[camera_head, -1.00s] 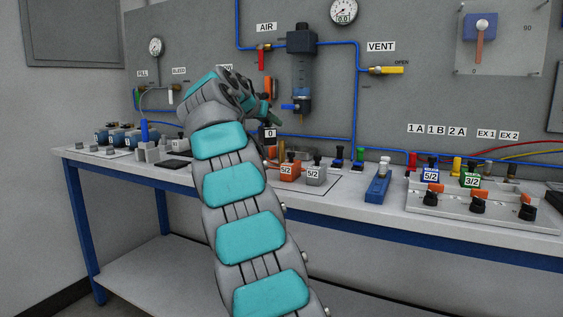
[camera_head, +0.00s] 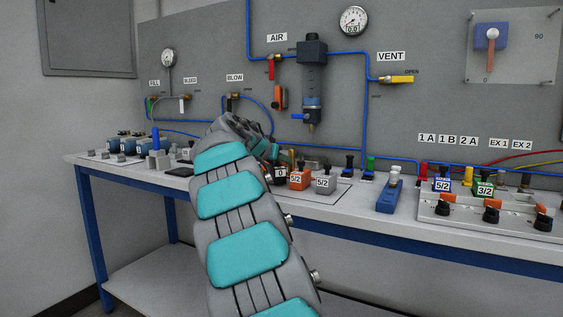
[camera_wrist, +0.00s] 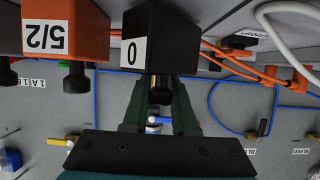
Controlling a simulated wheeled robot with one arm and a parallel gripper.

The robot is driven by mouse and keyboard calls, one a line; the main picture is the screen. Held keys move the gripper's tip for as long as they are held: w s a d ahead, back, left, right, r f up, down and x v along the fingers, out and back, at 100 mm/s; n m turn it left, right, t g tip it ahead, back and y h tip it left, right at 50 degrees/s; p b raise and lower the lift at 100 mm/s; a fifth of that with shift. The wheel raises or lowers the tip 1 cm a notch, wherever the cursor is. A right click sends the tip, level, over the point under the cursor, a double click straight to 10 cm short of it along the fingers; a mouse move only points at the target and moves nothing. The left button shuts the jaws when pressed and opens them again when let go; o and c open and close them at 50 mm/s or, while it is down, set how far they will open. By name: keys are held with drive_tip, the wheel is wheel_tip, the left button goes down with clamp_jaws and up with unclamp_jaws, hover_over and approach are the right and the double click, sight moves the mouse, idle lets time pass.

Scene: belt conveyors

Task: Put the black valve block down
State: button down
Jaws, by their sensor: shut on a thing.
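The black valve block (camera_head: 280,172), labelled 0, is at my gripper, just left of the orange 5/2 block (camera_head: 298,180) at bench level. In the wrist view, which is upside down, the black block (camera_wrist: 162,35) is between my gripper's green fingers (camera_wrist: 160,88). My gripper is shut on it. The orange block (camera_wrist: 62,30) is close beside it there, with a narrow gap. In the head view my arm hides part of the black block, so I cannot tell whether its base touches the bench.
A grey 5/2 block (camera_head: 325,183) stands right of the orange one. Blue blocks (camera_head: 125,147) and a blue-topped fitting (camera_head: 157,150) stand on the bench at the left. Orange tubing (camera_wrist: 262,72) runs beside my gripper. The bench front (camera_head: 350,212) is clear.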

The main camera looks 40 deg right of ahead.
drive_tip(key=shift+f, duration=0.25)
drive_tip(key=c, duration=0.7)
unclamp_jaws()
drive_tip(key=shift+r, duration=0.15)
drive_tip(key=b+v, duration=0.1)
drive_tip(key=v, duration=1.1)
drive_tip(key=shift+b, duration=0.3)
drive_tip(key=shift+s, duration=0.1)
